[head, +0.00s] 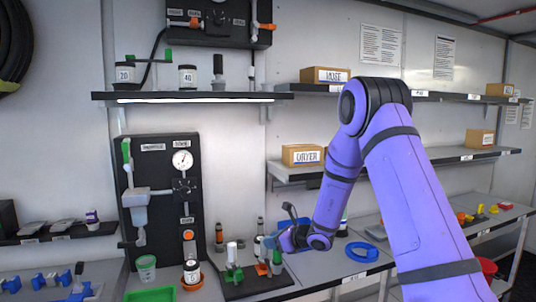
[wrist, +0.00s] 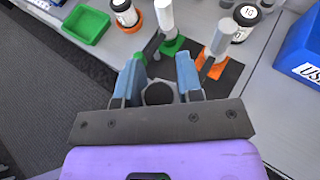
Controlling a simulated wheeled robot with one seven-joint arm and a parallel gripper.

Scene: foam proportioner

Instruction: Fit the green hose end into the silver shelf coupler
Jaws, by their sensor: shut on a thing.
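My gripper (head: 270,244) is low over the bench, beside a black stand plate. In the wrist view its two blue fingers (wrist: 159,78) are around a dark round part with a small green tip (wrist: 140,57); this appears to be the green hose end, mostly hidden by the fingers. A small green piece (head: 277,257) also shows just below my gripper in the head view.
A white cylinder on a green base (wrist: 172,45) and one on an orange base (wrist: 208,68) stand close ahead of the fingers. A green tray (wrist: 86,24) and a blue bin (wrist: 300,55) are at the sides. Bottles (head: 188,76) stand on the upper shelf (head: 200,96).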

